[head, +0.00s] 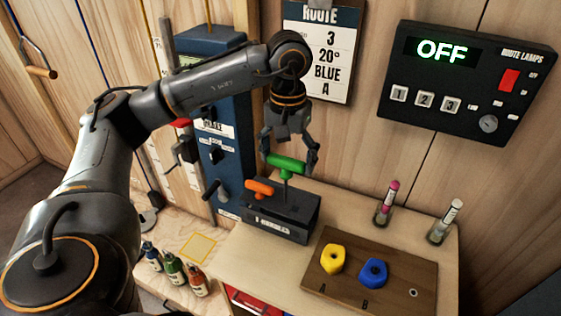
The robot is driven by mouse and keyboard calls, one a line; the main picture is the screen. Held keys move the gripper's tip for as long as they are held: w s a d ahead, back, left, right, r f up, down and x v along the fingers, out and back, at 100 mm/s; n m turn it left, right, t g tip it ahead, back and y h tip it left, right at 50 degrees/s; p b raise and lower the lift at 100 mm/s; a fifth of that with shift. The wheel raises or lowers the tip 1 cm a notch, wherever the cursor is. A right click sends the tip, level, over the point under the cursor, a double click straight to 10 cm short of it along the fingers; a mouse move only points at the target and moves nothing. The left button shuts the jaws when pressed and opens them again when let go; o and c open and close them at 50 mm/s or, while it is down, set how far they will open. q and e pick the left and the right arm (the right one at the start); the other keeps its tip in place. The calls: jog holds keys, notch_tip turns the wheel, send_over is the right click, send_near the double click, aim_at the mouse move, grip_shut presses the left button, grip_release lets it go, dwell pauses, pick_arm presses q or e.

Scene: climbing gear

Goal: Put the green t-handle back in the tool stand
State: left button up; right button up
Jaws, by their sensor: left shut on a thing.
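The green t-handle (287,164) is between the fingers of my left gripper (289,160), which is shut on it. Its grip lies roughly level and its thin shaft points down over the dark tool stand (291,218). I cannot tell whether the shaft's tip is above the stand or inside a hole. An orange t-handle (260,188) stands at the left part of the stand, its grip lower than the green one. My right gripper is not in view.
Right of the stand are a board (412,277) with yellow (333,259) and blue (373,272) holds, and two marker pens in cups. A blue machine (225,125) stands behind left. A lamp panel (462,125) reading OFF is on the wall. Small bottles (174,268) stand lower left.

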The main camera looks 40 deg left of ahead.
pick_arm(q)
jog(key=w+a+f, duration=0.1)
jog(key=w+f, duration=0.1)
jog(key=w, duration=0.4)
jog(key=shift+w+a+f, duration=0.25)
jog(key=shift+w+f, duration=0.05)
jog(key=shift+f, duration=0.05)
notch_tip(320, 180, down, 16)
jog(key=b, duration=0.6)
jog(key=shift+r, duration=0.15)
dwell(0.7)
